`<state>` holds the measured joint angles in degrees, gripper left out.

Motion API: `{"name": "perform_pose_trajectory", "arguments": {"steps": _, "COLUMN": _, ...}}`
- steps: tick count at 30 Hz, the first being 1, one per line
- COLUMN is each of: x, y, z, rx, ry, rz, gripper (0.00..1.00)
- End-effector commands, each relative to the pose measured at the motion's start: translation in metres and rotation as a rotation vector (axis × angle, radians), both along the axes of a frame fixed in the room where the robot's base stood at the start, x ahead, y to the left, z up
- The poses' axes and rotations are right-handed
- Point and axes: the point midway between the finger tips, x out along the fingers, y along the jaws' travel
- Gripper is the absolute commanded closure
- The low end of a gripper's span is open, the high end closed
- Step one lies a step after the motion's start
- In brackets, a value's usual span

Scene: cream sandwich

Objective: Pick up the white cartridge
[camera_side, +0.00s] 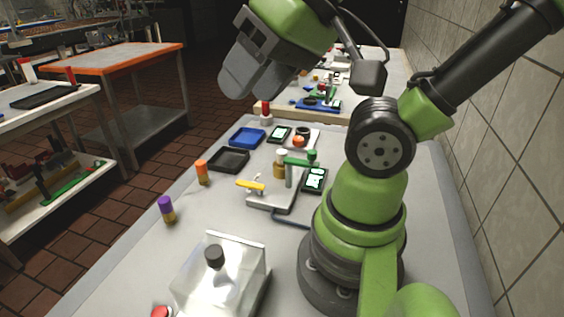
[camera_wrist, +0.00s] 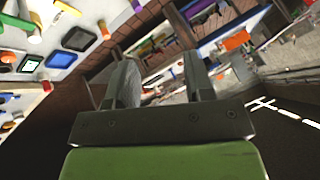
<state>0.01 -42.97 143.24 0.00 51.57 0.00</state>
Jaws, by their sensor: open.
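My gripper (camera_side: 247,84) is raised high above the far part of the table, with its grey fingers apart and empty. In the wrist view my gripper (camera_wrist: 160,82) has a clear gap between its fingers, with only distant background in it. I cannot pick out the white cartridge with certainty. A small white piece with a red top (camera_side: 266,114) stands at the table's far end, below and right of the fingers. The grey dispenser (camera_side: 270,198) with a green arm and yellow nozzle stands mid-table.
A blue tray (camera_side: 247,138) and a black tray (camera_side: 229,160) lie beyond the dispenser. An orange cylinder (camera_side: 202,173) and a purple-topped cylinder (camera_side: 167,209) stand along the left edge. A clear box (camera_side: 220,278) with a black knob is in front. A tiled wall (camera_side: 475,130) bounds the right.

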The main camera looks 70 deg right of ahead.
Motion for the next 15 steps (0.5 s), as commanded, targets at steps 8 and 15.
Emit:
{"name": "perform_pose_trajectory", "arguments": {"steps": 8, "x": 0.0, "y": 0.0, "z": 0.0, "rx": 0.0, "ry": 0.0, "rz": 0.0, "gripper": 0.6}}
{"name": "perform_pose_trajectory", "arguments": {"steps": 15, "x": 0.003, "y": -0.0021, "z": -0.0017, "rx": -0.024, "ry": 0.027, "rz": 0.013, "gripper": 0.6}}
